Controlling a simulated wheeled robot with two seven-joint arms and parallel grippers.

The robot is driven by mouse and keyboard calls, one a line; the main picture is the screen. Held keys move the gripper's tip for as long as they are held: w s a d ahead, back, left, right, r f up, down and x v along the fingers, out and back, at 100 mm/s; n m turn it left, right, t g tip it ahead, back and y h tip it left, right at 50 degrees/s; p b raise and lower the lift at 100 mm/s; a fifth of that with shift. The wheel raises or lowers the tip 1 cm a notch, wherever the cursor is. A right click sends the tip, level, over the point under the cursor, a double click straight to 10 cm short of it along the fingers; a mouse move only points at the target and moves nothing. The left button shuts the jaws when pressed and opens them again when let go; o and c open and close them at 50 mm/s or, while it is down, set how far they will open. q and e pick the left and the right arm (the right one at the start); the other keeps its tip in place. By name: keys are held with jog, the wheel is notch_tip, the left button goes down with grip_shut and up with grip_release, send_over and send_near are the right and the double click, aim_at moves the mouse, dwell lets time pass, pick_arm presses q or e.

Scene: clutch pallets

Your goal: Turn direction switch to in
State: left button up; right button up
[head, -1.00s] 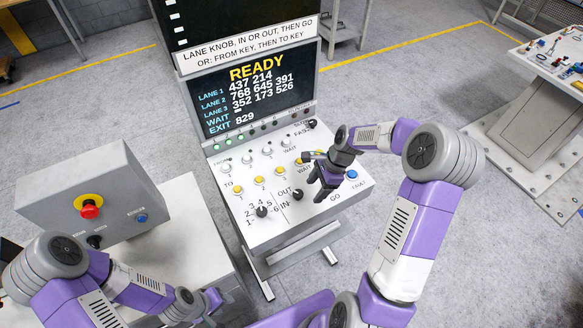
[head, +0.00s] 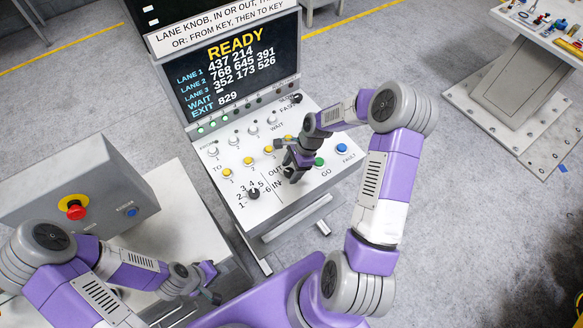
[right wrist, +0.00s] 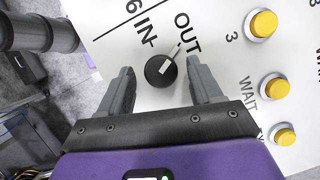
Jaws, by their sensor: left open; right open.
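The direction switch (right wrist: 160,70) is a round black knob with a white pointer, on the white sloped panel (right wrist: 110,50). In the right wrist view the pointer slants up and right toward the OUT label (right wrist: 187,32), away from the IN label (right wrist: 146,28). My right gripper (right wrist: 160,88) is open, with one finger on each side of the knob; I cannot tell whether either touches it. In the head view my right gripper (head: 294,168) is over the switch and largely hides it. My left gripper (head: 212,284) is open and empty, low at the left.
The lane knob (head: 253,193) is left of the switch. A green GO button (head: 319,161) and a blue FAULT button (head: 341,148) lie to its right, yellow buttons (head: 248,161) behind. The screen (head: 225,75) reads READY. A grey box with a red button (head: 75,209) stands left.

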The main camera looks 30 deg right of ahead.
jog(key=c, duration=1)
jog(key=shift+w, duration=0.1)
jog(key=shift+c, duration=0.2)
jog(key=shift+n, duration=0.4)
jog(key=n, duration=0.2)
jog(key=n+g+b, duration=0.1)
jog(key=n+g, duration=0.1)
jog(key=n, duration=0.1)
jog(key=shift+w+n+b, duration=0.25)
jog(key=shift+n+b, duration=0.05)
jog(key=n+g+h, duration=0.1)
jog(key=n, duration=0.1)
jog(key=n+g+b, duration=0.1)
jog(key=n, duration=0.2)
jog(key=shift+w+a+n+h, duration=0.1)
jog(key=shift+w+n+h, duration=0.05)
jog(key=shift+n+h, duration=0.2)
jog(key=o, duration=1)
